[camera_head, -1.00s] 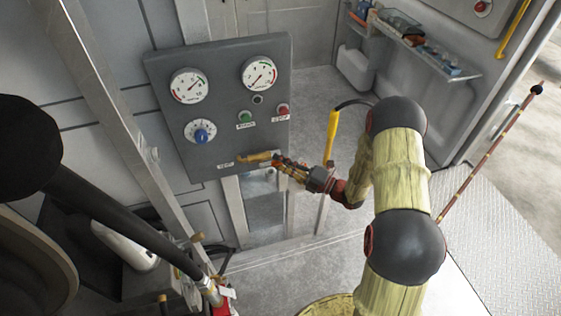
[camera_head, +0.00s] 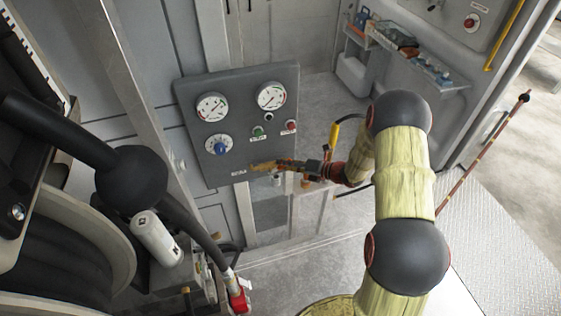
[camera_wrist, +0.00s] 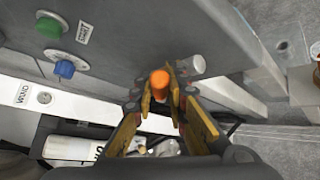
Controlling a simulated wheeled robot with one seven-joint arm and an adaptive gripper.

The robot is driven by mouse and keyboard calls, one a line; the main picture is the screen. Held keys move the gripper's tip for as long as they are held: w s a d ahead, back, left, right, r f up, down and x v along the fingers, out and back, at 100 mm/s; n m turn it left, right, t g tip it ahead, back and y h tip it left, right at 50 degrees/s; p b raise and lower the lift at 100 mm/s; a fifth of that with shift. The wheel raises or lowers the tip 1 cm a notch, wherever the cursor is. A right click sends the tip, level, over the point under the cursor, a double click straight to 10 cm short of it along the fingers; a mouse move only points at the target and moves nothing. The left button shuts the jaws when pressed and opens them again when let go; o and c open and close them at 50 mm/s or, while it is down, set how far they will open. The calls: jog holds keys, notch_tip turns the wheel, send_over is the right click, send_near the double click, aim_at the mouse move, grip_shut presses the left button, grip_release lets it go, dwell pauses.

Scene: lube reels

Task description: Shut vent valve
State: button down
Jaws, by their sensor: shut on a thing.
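The grey panel (camera_head: 243,105) carries gauges and knobs. The vent valve's yellow-orange handle (camera_head: 262,166) sits at its lower edge, beside a small white label. My gripper (camera_head: 280,166) reaches in from the right at the handle. In the wrist view, my gripper's yellow fingers (camera_wrist: 160,97) are closed around an orange rounded piece (camera_wrist: 160,80), which appears to be the handle. The valve body is largely hidden behind the fingers, so I cannot tell its exact angle.
The panel has a blue knob (camera_head: 221,148), a green button (camera_head: 258,131) and a red button (camera_head: 291,126). A hose reel (camera_head: 75,250) and black hose are at left. A yellow-handled rod (camera_head: 333,134) stands behind my forearm.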

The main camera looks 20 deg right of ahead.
jog(key=shift+a+r+n+h+p, duration=0.45)
jog(key=shift+r+n+h, duration=0.05)
jog(key=shift+r+h, duration=0.2)
jog(key=shift+a+r+n+g+h, duration=0.25)
jog(key=shift+a+n+g+h, duration=0.35)
jog(key=shift+h, duration=0.4)
jog(key=a+n+h+b, duration=0.1)
jog(key=h+b, duration=0.1)
jog(key=b, duration=0.2)
jog(key=a+n+h+b, duration=0.1)
jog(key=a+h+b, duration=0.1)
jog(key=b, duration=0.2)
jog(key=shift+r, duration=0.15)
jog(key=shift+a+n+b, duration=0.1)
jog(key=shift+n+b, duration=0.2)
jog(key=c, duration=1.7)
grip_release()
jog(key=shift+r+h, duration=0.1)
jog(key=shift+h, duration=0.2)
jog(key=shift+c, duration=0.2)
jog(key=v, duration=1.2)
